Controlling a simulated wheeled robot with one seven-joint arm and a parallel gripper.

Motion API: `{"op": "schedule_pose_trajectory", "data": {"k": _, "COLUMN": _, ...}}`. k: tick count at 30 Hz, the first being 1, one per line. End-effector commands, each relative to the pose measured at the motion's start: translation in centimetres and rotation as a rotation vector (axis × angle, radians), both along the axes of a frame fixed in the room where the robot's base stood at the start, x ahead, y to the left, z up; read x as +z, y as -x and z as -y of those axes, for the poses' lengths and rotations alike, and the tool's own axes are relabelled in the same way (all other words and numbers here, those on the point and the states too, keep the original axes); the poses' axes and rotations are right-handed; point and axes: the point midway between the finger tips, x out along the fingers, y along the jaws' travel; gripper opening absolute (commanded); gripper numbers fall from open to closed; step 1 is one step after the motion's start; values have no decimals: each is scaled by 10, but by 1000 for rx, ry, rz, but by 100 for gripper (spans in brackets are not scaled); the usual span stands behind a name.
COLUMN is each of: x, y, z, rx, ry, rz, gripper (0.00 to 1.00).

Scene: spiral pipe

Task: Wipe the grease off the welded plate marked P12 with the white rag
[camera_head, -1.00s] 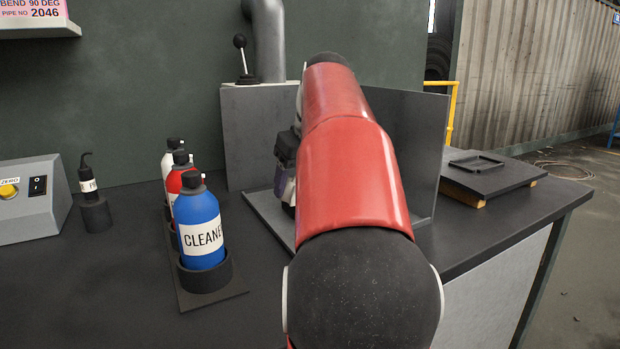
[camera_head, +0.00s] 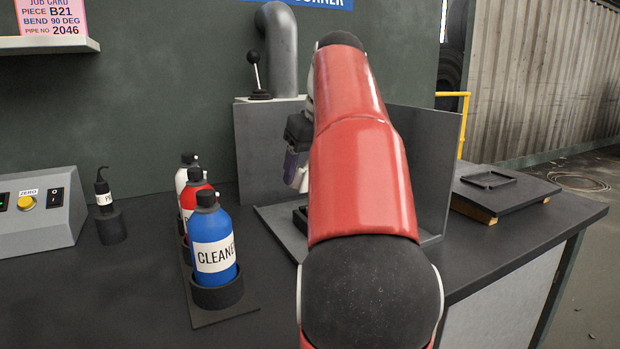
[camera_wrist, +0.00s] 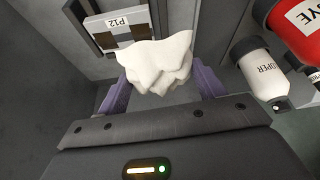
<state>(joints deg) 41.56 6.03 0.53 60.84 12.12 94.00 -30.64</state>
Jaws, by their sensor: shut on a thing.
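The plate marked P12 (camera_wrist: 121,27) is at the upper left of the wrist view, with dark and lighter brown patches beside its white label. The white rag (camera_wrist: 158,62) is bunched between the two purple fingers of my gripper (camera_wrist: 160,88), which is shut on it. The rag overlaps the plate's near edge in that view; I cannot tell whether they touch. In the head view my gripper (camera_head: 295,172) hangs over the grey-walled booth, partly behind my red arm. The plate is not visible there.
A blue cleaner bottle (camera_head: 212,242), a red bottle (camera_head: 196,184) and a white bottle (camera_head: 186,170) stand in a rack left of the booth (camera_head: 262,150). A small pump bottle (camera_head: 106,198) and a control box (camera_head: 40,212) are further left. A dark slab (camera_head: 505,192) lies at right.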

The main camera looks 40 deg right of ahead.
Motion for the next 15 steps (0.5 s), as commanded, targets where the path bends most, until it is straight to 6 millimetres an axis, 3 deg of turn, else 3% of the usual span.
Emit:
{"op": "schedule_pose_trajectory", "data": {"k": 11, "x": 4, "y": 0, "z": 0, "rx": 0, "ry": 0, "rz": 1, "gripper": 42}}
{"op": "schedule_pose_trajectory", "data": {"k": 15, "x": 15, "y": -1, "z": 1, "rx": 1, "ry": 1, "rz": 2, "gripper": 42}}
